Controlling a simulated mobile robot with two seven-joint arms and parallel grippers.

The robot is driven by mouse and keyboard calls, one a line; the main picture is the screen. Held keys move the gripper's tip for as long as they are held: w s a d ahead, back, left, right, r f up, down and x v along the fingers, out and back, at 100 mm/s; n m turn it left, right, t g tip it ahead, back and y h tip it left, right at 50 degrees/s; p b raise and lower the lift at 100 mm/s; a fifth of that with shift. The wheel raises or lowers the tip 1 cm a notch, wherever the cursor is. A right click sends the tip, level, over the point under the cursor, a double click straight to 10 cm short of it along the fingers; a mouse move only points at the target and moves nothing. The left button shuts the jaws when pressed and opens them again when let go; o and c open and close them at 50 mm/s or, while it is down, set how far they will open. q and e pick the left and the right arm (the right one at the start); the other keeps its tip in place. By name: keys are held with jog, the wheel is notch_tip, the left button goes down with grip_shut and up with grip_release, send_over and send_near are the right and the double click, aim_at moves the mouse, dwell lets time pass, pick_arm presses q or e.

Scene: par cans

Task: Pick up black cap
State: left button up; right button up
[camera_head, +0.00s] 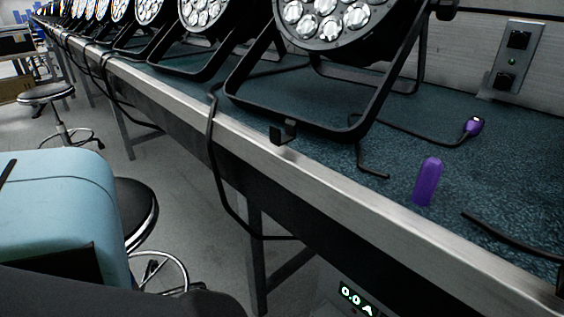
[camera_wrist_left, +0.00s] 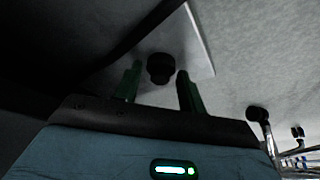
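In the left wrist view, a round black knob-like thing (camera_wrist_left: 160,68) shows between the fingertips, against a pale panel. I cannot tell whether it is the black cap or how far off it is. My left gripper (camera_wrist_left: 158,80) has its two dark green fingers apart, and neither is seen touching it. My right gripper is in neither view.
A row of stage lamps (camera_head: 330,25) stands along the long bench (camera_head: 480,160). A purple cylinder (camera_head: 427,182) stands upright near the bench's front edge. A purple plug (camera_head: 473,126) and black cables lie behind it. Black stools (camera_head: 135,212) stand on the floor.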

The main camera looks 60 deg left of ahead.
pick_arm(q)
jog(key=c, duration=0.7)
jog(key=shift+o, duration=0.2)
jog(key=shift+r, duration=0.2)
jog(key=shift+r+p, duration=0.7)
notch_tip(320, 180, up, 2)
jog(key=shift+r+p, duration=0.1)
jog(key=shift+p, duration=0.75)
jog(key=s+a+p, duration=0.1)
jog(key=s, duration=0.4)
jog(key=s+a+p, duration=0.1)
jog(key=s+a, duration=0.1)
jog(key=s, duration=0.3)
jog(key=s+a+r+p, duration=0.1)
jog(key=s+p, duration=0.1)
jog(key=s, duration=0.3)
jog(key=shift+s+a, duration=0.15)
jog(key=shift+a, duration=0.2)
